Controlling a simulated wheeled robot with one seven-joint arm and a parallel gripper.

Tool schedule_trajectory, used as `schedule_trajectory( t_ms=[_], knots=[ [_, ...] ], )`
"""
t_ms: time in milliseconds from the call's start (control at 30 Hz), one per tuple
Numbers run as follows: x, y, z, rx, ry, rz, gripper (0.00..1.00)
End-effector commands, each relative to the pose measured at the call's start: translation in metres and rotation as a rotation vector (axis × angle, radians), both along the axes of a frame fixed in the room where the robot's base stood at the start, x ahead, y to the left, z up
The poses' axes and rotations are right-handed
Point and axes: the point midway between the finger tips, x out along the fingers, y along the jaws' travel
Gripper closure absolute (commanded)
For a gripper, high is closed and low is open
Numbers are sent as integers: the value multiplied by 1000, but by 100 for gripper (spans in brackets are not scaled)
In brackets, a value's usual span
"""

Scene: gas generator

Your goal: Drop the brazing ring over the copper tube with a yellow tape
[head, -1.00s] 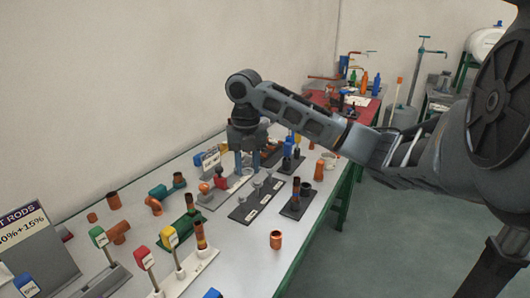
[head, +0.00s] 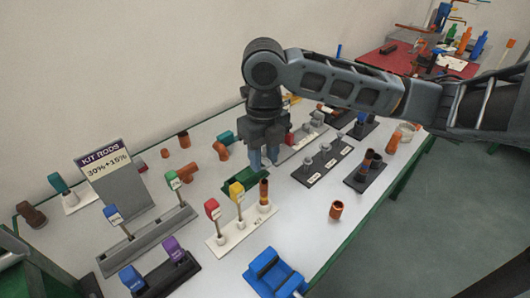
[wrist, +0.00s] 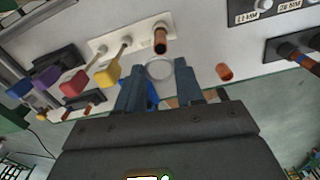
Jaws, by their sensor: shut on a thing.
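My gripper (head: 264,162) points down above the bench, behind the white KIT base (head: 234,236) in the head view. In the wrist view its blue fingers (wrist: 160,82) are shut on a thin, pale brazing ring (wrist: 158,68), held at the fingertips. An upright copper tube (head: 264,190) with a dark band stands on the KIT base; it also shows in the wrist view (wrist: 160,42), just beyond the ring. The ring looks apart from it. Two banded upright tubes (head: 367,162) stand on a dark base to the right. I cannot make out which tube has yellow tape.
Red (head: 212,209) and yellow (head: 237,190) flags stand beside the tube on the KIT base. A green holder (head: 246,180) lies beneath my gripper. A loose copper fitting (head: 336,210) and a blue clamp (head: 273,272) are near the front edge. Dark plate (head: 323,164) with pegs lies to the right.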

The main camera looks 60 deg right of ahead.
Motion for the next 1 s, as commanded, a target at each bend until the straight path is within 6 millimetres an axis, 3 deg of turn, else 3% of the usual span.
schedule_trajectory(
  t_ms=[167, 633, 1000],
  knots=[
    [0, 0, -5, 0, 1, -1, 75],
    [0, 0, -46, -1, 1, -1, 75],
    [0, 0, -48, 0, 1, -1, 75]
  ],
)
